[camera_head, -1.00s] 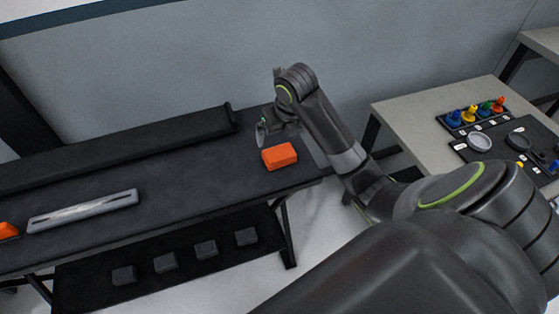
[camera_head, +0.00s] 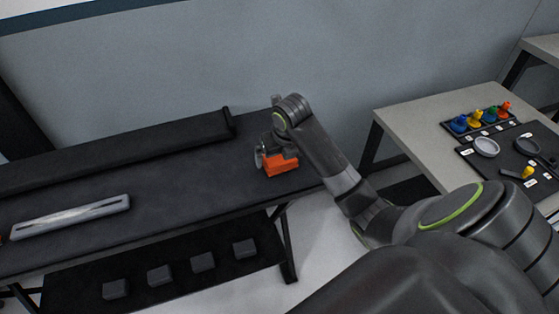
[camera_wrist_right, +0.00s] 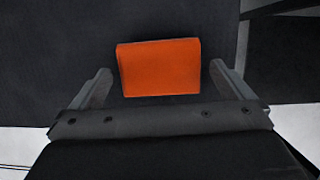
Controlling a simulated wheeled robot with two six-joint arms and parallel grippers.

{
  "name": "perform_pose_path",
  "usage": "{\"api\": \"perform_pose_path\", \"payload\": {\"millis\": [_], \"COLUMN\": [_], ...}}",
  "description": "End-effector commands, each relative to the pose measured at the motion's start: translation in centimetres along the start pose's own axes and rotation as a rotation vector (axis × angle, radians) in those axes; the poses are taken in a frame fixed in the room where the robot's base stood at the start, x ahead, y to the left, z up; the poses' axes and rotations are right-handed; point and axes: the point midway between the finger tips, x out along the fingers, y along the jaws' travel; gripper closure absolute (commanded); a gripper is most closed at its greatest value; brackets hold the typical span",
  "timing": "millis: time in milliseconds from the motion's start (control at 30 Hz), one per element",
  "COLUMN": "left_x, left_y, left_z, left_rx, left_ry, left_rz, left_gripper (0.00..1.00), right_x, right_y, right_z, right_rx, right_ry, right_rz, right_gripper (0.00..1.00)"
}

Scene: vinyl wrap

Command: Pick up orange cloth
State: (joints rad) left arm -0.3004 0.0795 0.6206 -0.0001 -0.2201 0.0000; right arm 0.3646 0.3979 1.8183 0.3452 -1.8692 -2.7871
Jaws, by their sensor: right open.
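The orange cloth (camera_head: 283,168) is a small folded block near the right end of the dark table (camera_head: 120,205). In the right wrist view the orange cloth (camera_wrist_right: 159,68) lies on the dark surface, between and slightly ahead of the two fingertips. My right gripper (camera_head: 262,158) is at the cloth and hides part of its top and left side. In the right wrist view my right gripper (camera_wrist_right: 160,80) is open, with a gap between each finger and the cloth. My left gripper is not in view.
A grey metal bar (camera_head: 70,217) lies on the left. Several dark blocks (camera_head: 160,274) sit on the lower shelf. A grey table (camera_head: 410,130) with coloured items stands at the right.

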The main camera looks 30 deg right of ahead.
Motion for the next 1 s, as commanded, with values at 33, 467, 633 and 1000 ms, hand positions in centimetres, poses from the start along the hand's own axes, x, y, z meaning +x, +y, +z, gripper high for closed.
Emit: {"api": "perform_pose_path", "payload": {"millis": [33, 467, 633, 1000], "left_x": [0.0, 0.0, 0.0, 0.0], "left_y": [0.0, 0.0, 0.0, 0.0], "left_z": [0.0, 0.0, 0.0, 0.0], "left_rx": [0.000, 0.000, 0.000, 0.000], "left_ry": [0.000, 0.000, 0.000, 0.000], "left_rz": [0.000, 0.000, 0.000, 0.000], "left_gripper": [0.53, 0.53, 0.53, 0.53], "right_x": [0.5, 0.8, 0.8, -0.7], "right_y": [0.0, 0.0, 0.0, 0.0], "right_z": [-0.1, 0.0, 0.0, 0.6], "right_rx": [0.000, -0.001, -0.001, -0.002], "right_ry": [0.002, -0.001, -0.001, -0.006], "right_rz": [0.000, 0.000, 0.000, -0.001], "right_gripper": [0.00, 0.20, 0.41, 0.41]}}
